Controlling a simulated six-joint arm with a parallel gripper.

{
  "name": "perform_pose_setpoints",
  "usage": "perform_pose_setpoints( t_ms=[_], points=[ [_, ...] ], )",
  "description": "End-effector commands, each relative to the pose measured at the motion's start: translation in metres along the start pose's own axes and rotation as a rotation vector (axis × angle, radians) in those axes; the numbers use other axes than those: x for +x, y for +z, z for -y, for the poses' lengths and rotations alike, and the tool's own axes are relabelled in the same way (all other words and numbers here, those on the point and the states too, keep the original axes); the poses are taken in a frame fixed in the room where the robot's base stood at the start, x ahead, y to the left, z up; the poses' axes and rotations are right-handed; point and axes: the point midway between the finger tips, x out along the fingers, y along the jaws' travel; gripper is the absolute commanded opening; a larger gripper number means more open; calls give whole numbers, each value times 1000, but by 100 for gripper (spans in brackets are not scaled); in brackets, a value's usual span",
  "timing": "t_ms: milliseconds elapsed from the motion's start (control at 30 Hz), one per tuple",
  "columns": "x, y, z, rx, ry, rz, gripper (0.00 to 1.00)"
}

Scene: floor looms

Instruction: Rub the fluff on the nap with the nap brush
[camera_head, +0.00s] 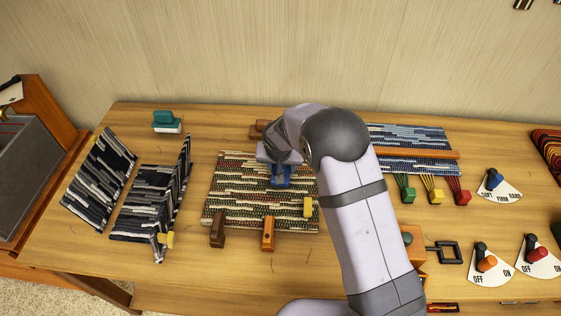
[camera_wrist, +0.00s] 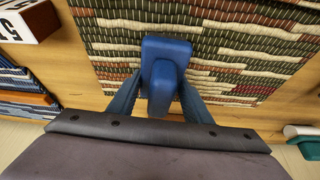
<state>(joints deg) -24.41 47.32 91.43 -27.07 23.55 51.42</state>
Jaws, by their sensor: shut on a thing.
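My gripper (camera_wrist: 160,100) is shut on a blue tool (camera_wrist: 166,55) with a rounded block shape. The blue tool also shows in the head view (camera_head: 281,176), over the multicoloured striped woven piece (camera_head: 240,180). Whether it touches the weave, and whether it has bristles, I cannot tell. A teal block with a white underside (camera_head: 167,122), brush-like in shape, lies at the back left; it also shows at the lower right of the wrist view (camera_wrist: 305,140). I cannot make out fluff; my arm hides part of the weave.
Black-and-grey striped panels (camera_head: 145,202) stand on the left. A yellow block (camera_head: 308,207), an orange block (camera_head: 268,233) and a brown block (camera_head: 218,230) sit along the weave's edges. Blue striped weaving (camera_head: 415,136), coloured tassels and dial switches (camera_head: 487,262) are on the right. The front left table is clear.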

Motion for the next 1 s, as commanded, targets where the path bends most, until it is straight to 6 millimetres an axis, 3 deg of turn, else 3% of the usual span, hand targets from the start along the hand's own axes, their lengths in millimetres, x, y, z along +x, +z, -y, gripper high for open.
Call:
perform_pose_setpoints(
  t_ms=[1000],
  points=[
    [-1, 6, 94, -1, -2, -1, 24]
  ],
)
